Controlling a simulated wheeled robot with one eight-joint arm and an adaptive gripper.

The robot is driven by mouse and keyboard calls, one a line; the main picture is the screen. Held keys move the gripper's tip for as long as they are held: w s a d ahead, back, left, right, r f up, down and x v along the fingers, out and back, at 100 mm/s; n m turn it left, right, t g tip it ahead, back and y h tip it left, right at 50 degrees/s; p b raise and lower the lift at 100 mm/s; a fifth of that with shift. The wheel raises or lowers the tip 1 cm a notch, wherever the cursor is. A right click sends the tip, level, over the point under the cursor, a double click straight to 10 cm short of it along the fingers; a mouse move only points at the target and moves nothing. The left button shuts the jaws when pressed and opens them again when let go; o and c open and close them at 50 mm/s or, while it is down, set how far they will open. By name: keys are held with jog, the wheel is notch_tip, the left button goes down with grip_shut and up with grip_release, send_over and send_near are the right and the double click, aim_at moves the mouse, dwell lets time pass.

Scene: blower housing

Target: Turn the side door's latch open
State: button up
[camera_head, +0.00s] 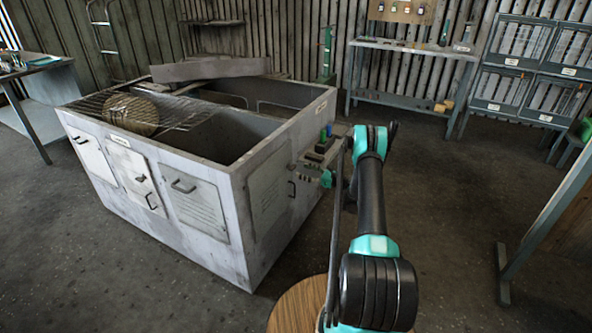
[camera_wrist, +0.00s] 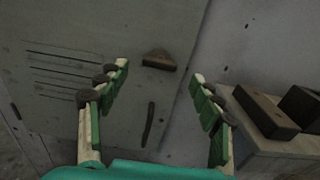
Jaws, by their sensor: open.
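The side door (camera_head: 267,190) is a pale panel with slats on the right end of the grey blower housing (camera_head: 190,168). In the wrist view the door (camera_wrist: 70,50) fills the left and middle, closed as far as I can see. A dark wedge-shaped piece, apparently the latch (camera_wrist: 159,60), sits near the door's right edge. A dark upright handle (camera_wrist: 148,125) is below it. My gripper (camera_wrist: 160,76) is open and empty. Its green-padded fingers appear on either side of the latch in the picture, with no contact visible. In the head view the latch cannot be made out.
A small ledge (camera_wrist: 280,147) with dark blocks (camera_wrist: 265,112) is close to the right finger. On the housing's top are a wire rack (camera_head: 165,112) and a round woven-looking object (camera_head: 130,115). A round wooden top (camera_head: 296,305) is near my arm.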

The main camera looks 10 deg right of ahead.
aim_at(291, 167)
jog(key=shift+x, duration=2.5)
jog(key=c, duration=1.2)
jog(key=shift+o, duration=0.2)
